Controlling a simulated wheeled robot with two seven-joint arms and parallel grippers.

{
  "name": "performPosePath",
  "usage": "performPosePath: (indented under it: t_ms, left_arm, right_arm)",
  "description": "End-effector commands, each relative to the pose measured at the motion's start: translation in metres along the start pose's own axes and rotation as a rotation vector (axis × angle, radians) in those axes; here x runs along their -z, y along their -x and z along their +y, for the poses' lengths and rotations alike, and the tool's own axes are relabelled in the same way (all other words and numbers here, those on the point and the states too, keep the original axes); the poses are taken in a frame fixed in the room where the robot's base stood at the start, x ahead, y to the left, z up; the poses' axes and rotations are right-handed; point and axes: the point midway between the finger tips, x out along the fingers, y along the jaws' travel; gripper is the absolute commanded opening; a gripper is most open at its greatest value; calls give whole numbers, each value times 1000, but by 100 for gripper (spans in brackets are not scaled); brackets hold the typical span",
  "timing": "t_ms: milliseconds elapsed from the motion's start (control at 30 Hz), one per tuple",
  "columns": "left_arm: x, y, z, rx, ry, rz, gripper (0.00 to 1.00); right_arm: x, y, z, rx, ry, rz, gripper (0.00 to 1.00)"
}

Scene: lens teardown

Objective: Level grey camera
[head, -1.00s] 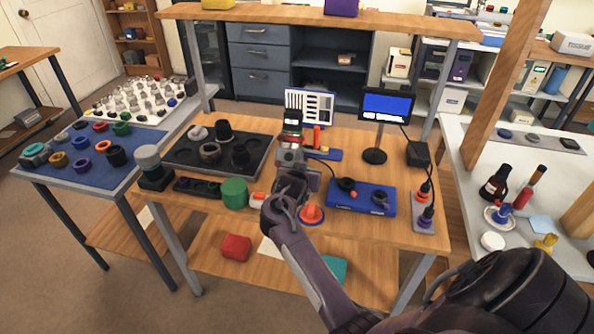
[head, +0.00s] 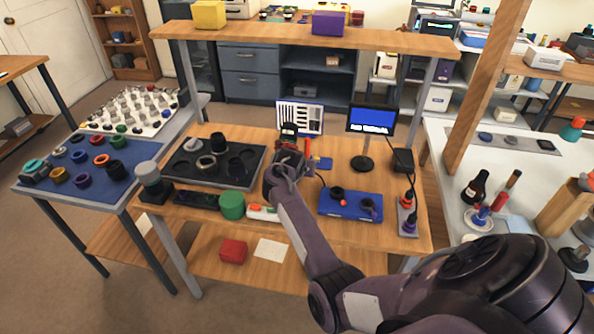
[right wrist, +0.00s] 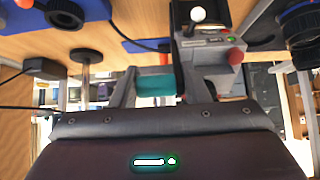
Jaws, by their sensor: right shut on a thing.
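A small upright dark grey device (head: 289,132) with red and green details stands at the back middle of the wooden bench; I take it to be the grey camera. In the right wrist view a dark device (right wrist: 212,50) shows a grey panel, green display, red knob and white ball. My right gripper (head: 290,155) is right in front of it, its fingertips mostly hidden by my arm. My left gripper is out of view.
A monitor (head: 372,119) and a blue fixture (head: 350,206) stand to the right. A black tray (head: 178,172) with lens parts and a green cylinder (head: 232,206) are to the left. A wooden overhead shelf (head: 270,36) spans the back.

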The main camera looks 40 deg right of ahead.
Motion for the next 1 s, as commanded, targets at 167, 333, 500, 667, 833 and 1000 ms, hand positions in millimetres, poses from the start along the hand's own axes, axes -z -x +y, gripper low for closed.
performPosePath:
  t_ms: [167, 333, 500, 667, 833, 1000]
  left_arm:
    - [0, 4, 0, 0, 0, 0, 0]
    - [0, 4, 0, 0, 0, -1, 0]
    - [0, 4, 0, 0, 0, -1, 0]
    - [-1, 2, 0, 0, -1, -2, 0]
    - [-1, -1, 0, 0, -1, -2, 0]
    - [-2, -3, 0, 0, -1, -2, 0]
  right_arm:
    - [18, -3, 7, -12, -12, 18, 1]
    - [26, -6, 7, -13, -13, 19, 0]
    - [34, -11, 7, -11, -13, 20, 0]
    - [41, -15, 7, -11, -13, 21, 0]
    - [48, -20, 6, -11, -13, 21, 1]
    - [53, -25, 7, -11, -12, 21, 1]
